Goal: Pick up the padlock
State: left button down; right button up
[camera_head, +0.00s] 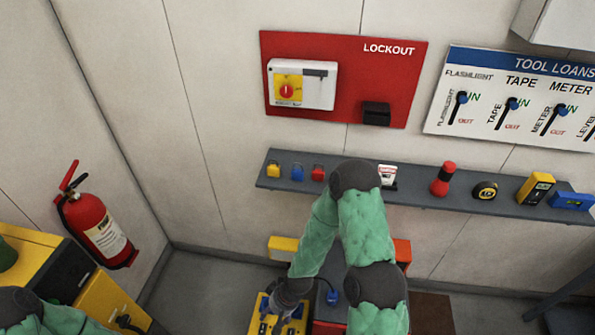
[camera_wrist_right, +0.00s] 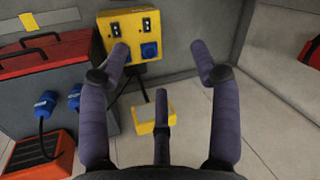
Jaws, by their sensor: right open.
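Three small padlocks stand in a row at the left end of the grey wall shelf: a yellow padlock (camera_head: 273,170), a blue padlock (camera_head: 297,172) and a red padlock (camera_head: 318,173). My right gripper (camera_head: 279,314) is low in the head view, below and in front of the shelf, well away from the padlocks. The right wrist view shows its fingers (camera_wrist_right: 160,55) spread open with nothing between them. No padlock shows in that view. Only part of my left arm shows at the lower left; its gripper is out of view.
The shelf (camera_head: 410,194) also carries a tag, a red-black object (camera_head: 443,179), a tape measure (camera_head: 485,190) and a yellow meter (camera_head: 535,188). A red lockout board (camera_head: 340,115) hangs above. A yellow socket box (camera_wrist_right: 150,25) lies beyond my right fingers. A fire extinguisher (camera_head: 98,220) hangs left.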

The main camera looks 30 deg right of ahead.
jog(key=w+d+r+n+t+p, duration=0.1)
jog(key=w+d+r, duration=0.2)
jog(key=w, duration=0.2)
jog(key=w+d+r+p, duration=0.1)
jog(key=w+d+r, duration=0.1)
jog(key=w+r, duration=0.25)
jog(key=n+t+h+p, duration=0.2)
jog(key=n+h+p, duration=0.1)
jog(key=p, duration=0.3)
send_near(299, 171)
jog(key=shift+x, duration=4.25)
jog(key=shift+d, duration=0.1)
grip_shut()
